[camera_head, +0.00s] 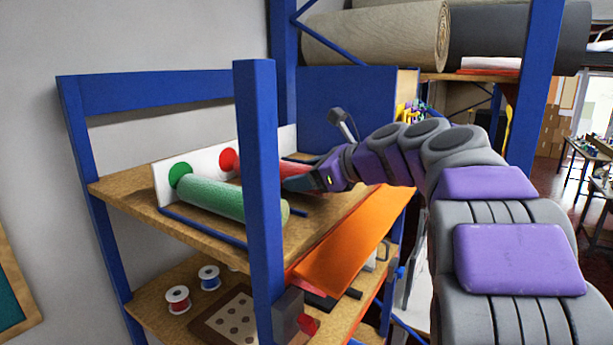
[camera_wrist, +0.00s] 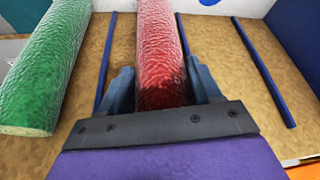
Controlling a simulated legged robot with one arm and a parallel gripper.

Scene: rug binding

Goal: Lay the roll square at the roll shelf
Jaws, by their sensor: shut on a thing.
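The red roll (camera_wrist: 160,50) lies lengthwise between two blue rails in the wrist view, roughly parallel to them. My gripper (camera_wrist: 162,92) is shut on its near end, one finger on each side. In the head view the red roll (camera_head: 293,169) shows only partly, behind a blue post, with my gripper (camera_head: 312,180) at its right end. The roll shelf (camera_head: 125,186) is a brown board with a white back strip bearing a green disc (camera_head: 180,174) and a red disc (camera_head: 228,159). Whether the roll touches the board or the strip I cannot tell.
A green roll (camera_head: 215,197) lies in the left lane; it also shows in the wrist view (camera_wrist: 45,70). A blue post (camera_head: 258,190) stands before the shelf. The lane right of the red roll (camera_wrist: 228,75) is empty. An orange strip (camera_head: 345,245) slopes beside the shelf.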

